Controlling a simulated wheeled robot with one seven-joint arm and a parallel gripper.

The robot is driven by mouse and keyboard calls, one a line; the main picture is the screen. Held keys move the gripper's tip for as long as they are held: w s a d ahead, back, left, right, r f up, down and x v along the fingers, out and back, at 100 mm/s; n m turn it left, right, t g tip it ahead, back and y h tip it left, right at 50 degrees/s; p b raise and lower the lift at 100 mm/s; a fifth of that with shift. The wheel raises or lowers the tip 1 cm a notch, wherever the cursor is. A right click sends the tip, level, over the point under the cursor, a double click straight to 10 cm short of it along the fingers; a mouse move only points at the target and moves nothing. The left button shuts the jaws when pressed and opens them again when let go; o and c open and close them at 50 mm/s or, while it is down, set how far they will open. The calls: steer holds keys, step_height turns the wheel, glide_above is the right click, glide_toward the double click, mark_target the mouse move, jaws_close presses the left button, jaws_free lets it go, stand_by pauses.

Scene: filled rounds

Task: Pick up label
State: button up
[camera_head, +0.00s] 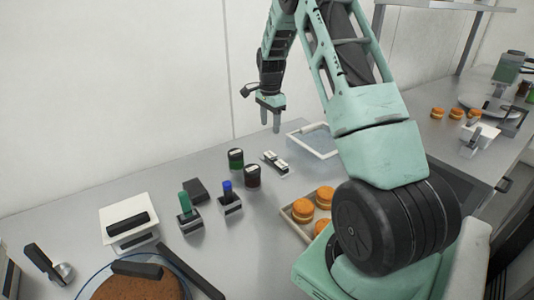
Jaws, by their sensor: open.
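My gripper (270,122) is open and empty, with its fingers pointing down. It hangs above the back of the grey counter, in front of the white wall. A small white and black piece (275,162) lies on the counter below it, beside two dark jars; it may be the label, but it is too small to be sure. My gripper is apart from all of these.
A tray of orange-brown rounds (302,211) stands near my arm. Green and blue-topped stamps (187,212) stand left of the jars, with a white scale-like device (128,218) farther left. A large brown cake (137,288) is at the front left. A white-framed tray (318,140) lies behind.

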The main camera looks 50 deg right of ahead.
steer(key=p, duration=0.2)
glide_above(270, 155)
step_height(270, 155, down, 6)
steer(key=shift+a+f, duration=0.1)
steer(key=f, duration=0.1)
steer(key=f+p, duration=0.2)
steer(key=f, duration=0.1)
steer(key=shift+d+f, duration=0.1)
steer(key=shift+d, duration=0.15)
steer(key=shift+f, duration=0.5)
steer(key=c, duration=0.4)
